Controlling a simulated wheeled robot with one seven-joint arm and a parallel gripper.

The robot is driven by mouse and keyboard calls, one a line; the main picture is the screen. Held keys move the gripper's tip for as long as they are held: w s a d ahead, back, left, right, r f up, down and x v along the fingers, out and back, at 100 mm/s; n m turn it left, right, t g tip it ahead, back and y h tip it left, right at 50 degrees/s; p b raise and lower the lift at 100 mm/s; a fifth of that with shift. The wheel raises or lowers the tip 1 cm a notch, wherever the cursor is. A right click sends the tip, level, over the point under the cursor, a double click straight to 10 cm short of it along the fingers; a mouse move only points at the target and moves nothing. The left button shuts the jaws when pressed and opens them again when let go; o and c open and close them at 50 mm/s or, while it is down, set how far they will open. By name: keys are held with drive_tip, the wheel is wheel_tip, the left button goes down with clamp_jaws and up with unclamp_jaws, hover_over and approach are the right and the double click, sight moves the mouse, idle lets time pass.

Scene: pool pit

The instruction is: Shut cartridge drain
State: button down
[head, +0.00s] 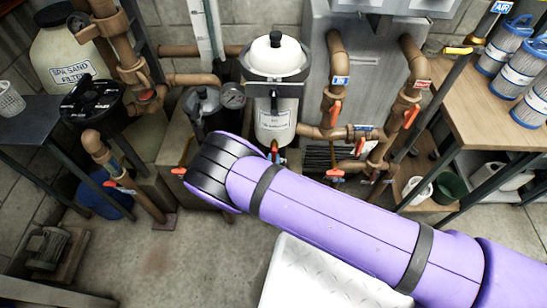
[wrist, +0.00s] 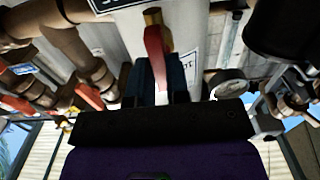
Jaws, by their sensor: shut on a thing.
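The white cartridge filter canister (head: 273,122) stands upright at the centre of the head view, with a black-knobbed lid. A red drain handle (wrist: 157,48) on a brass fitting (wrist: 152,17) hangs under it in the wrist view. A bit of red handle also shows just above my arm in the head view (head: 274,146). My gripper (wrist: 159,85) is shut on the red handle, with a dark finger on each side of it. My purple arm hides most of the gripper in the head view.
Brown pipes with red-handled valves (head: 336,110) stand close to the right of the canister. A wooden bench (head: 470,100) stands at the right.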

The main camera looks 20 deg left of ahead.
drive_tip(key=m, duration=1.8)
drive_tip(key=c, duration=1)
unclamp_jaws()
drive_tip(key=shift+s, duration=0.1)
drive_tip(key=v, duration=0.7)
